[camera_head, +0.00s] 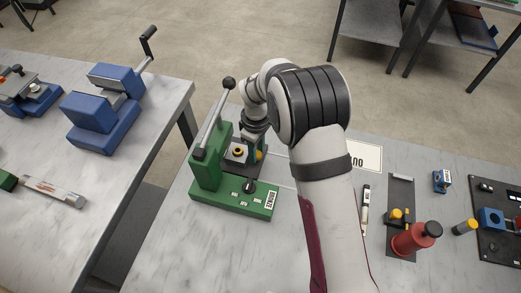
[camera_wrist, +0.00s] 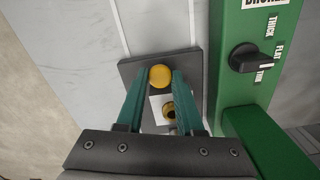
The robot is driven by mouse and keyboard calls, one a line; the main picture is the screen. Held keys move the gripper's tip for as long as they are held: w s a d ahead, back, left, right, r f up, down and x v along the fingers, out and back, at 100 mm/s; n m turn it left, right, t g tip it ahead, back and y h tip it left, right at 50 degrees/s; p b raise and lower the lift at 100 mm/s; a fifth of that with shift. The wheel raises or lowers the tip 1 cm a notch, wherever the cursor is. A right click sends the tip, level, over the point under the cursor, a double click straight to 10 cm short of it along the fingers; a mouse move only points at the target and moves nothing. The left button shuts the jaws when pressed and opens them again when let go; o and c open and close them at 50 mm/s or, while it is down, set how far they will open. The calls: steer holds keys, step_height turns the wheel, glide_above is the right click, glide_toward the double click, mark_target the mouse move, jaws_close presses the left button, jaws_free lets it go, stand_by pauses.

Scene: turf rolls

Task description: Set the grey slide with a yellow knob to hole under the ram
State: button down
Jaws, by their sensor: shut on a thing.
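The yellow knob (camera_wrist: 160,77) of the slide sits between the teal fingertips of my gripper (camera_wrist: 161,80), which is shut on it. The pale grey slide (camera_wrist: 156,104) lies on a dark base plate (camera_wrist: 132,68), partly hidden by the fingers. A brass-yellow ring with a dark hole (camera_wrist: 170,112) shows on the slide, between the fingers and nearer the palm. In the head view the yellow knob (camera_head: 259,155) is at the right of the ring (camera_head: 238,151), beside the green press (camera_head: 205,165). The fingertips are hard to make out there. The ram itself cannot be made out.
The press has a tall black-knobbed lever (camera_head: 229,84) close to my arm and a black selector (camera_wrist: 250,58) on its green base. A red cylinder (camera_head: 412,238) and a dark strip with yellow pieces (camera_head: 399,190) stand at the right. The table front is clear.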

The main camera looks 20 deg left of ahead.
steer(key=c, duration=0.5)
jaws_free()
steer(key=shift+c, duration=0.2)
step_height(320, 180, up, 16)
steer(key=shift+d+f, duration=0.1)
